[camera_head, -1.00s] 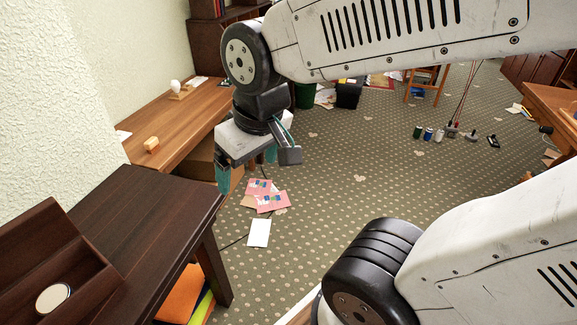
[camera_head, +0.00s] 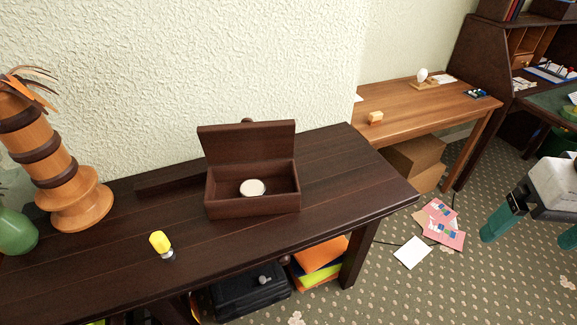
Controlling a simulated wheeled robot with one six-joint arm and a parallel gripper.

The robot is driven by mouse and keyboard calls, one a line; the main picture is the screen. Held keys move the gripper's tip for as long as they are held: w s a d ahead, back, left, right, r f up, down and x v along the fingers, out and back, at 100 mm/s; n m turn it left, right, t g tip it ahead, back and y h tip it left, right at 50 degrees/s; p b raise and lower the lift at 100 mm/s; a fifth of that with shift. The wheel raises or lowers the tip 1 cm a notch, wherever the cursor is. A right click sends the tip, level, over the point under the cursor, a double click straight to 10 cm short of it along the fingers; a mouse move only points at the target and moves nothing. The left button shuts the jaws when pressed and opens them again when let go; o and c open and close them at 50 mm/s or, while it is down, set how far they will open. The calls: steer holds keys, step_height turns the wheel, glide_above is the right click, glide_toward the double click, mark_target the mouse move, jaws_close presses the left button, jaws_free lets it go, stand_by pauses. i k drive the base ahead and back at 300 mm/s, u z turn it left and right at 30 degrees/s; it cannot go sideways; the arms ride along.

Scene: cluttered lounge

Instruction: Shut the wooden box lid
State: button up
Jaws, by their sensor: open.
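The wooden box (camera_head: 252,206) is dark brown and stands on the dark wooden table (camera_head: 330,212). Its lid (camera_head: 248,143) is up, standing open at the back of the box near the wall. A round whitish disc (camera_head: 252,187) lies inside the box. My gripper (camera_head: 532,230) is at the far right edge of the view, partly cut off. Its teal fingers are spread apart with nothing seen between them. It is well to the right of the box, over the patterned carpet, touching neither box nor table.
A yellow-topped small object (camera_head: 160,242) stands on the table left of the box. A wooden turned lamp-like piece (camera_head: 72,195) and a green vase (camera_head: 17,232) are at the far left. A lighter desk (camera_head: 430,108) stands behind right. Papers (camera_head: 412,252) lie on the carpet.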

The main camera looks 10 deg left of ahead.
mark_target(247, 139)
steer(key=u, duration=0.05)
steer(key=k, duration=0.4)
steer(key=u, duration=1.2)
steer(key=i, duration=1.15)
steer(key=z, duration=0.55)
